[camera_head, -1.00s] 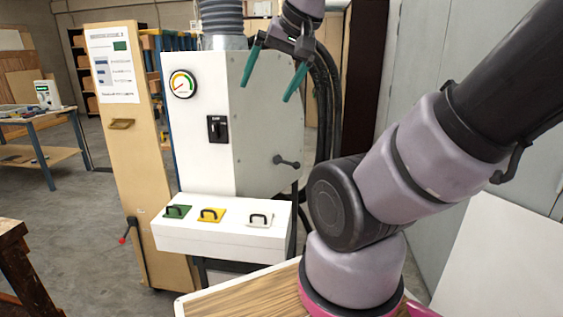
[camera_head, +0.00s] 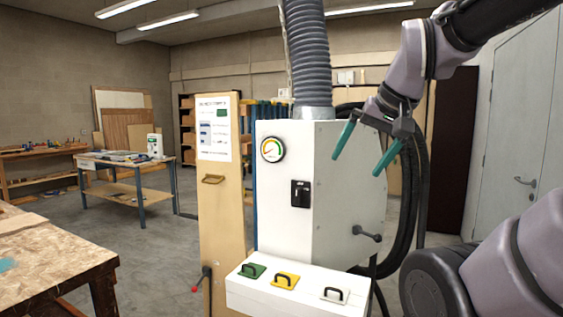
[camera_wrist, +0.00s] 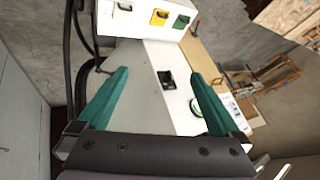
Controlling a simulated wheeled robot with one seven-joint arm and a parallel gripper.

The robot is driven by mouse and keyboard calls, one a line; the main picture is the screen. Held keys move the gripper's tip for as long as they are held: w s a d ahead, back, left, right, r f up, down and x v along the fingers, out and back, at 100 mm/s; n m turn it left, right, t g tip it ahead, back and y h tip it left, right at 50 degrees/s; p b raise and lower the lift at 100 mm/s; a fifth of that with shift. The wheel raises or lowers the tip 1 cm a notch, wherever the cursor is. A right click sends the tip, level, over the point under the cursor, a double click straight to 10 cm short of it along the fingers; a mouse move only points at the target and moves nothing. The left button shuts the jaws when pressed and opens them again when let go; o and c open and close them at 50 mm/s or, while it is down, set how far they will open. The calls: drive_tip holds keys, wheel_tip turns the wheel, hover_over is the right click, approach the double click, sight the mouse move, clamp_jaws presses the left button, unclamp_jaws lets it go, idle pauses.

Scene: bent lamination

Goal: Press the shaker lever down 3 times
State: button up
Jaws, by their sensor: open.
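A white dust-extractor cabinet (camera_head: 285,220) stands in the middle of the head view. A dark lever with a round knob (camera_head: 368,233) sticks out of its grey right side panel. A second lever with a red tip (camera_head: 203,277) sits low by the wooden panel on the left. I cannot tell from labels which is the shaker lever. My gripper (camera_head: 357,165) has teal fingers, spread open and empty, in front of the upper side panel, above the knobbed lever and apart from it.
A workbench (camera_head: 60,255) stands at left. Open floor (camera_head: 165,240) lies between.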

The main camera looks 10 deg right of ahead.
drive_tip(key=shift+c, duration=0.3)
clamp_jaws()
idle(1.4)
